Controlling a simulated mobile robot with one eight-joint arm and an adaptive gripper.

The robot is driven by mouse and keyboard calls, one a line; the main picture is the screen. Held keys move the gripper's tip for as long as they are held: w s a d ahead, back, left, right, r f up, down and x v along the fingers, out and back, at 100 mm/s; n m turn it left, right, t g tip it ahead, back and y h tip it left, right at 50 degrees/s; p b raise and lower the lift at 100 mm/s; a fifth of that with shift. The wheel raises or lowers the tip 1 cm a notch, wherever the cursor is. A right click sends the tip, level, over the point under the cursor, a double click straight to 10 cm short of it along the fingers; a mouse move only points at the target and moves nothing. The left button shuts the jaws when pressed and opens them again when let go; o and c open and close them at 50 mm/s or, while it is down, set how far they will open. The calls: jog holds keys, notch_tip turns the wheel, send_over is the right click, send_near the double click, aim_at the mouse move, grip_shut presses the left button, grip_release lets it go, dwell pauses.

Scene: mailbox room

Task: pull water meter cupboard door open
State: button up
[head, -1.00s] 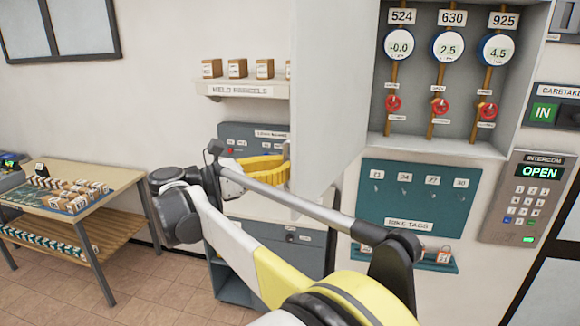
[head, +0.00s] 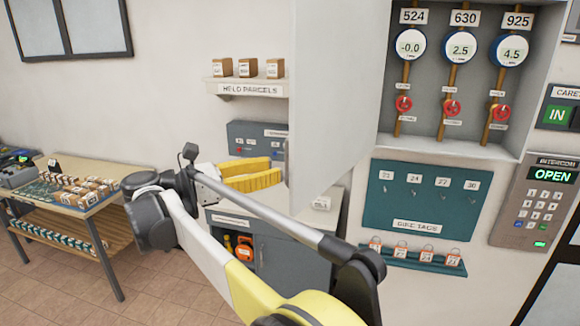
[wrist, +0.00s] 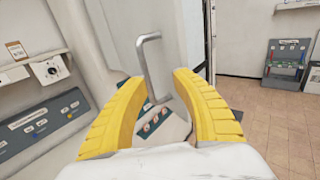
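The water meter cupboard door (head: 335,90) stands swung wide open on the left of the cupboard (head: 455,140). Inside the cupboard are three round meters and red valve handles. In the wrist view the door's grey bar handle (wrist: 152,68) lies just beyond and between my fingertips. My gripper (head: 272,174) is open, its yellow fingers beside the door's free edge in the head view. In the wrist view my gripper (wrist: 160,85) has its two fingers well apart with nothing held between them. The handle is hidden from the head view.
A bike tags board (head: 420,205) hangs below the cupboard, with an intercom (head: 530,205) to its right. A held parcels shelf (head: 245,88) is behind the gripper. A parcel table (head: 75,205) stands at the left, with clear floor before it.

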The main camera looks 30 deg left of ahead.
jog(key=v, duration=0.5)
jog(key=shift+s+a, duration=0.2)
jog(key=shift+s, duration=0.1)
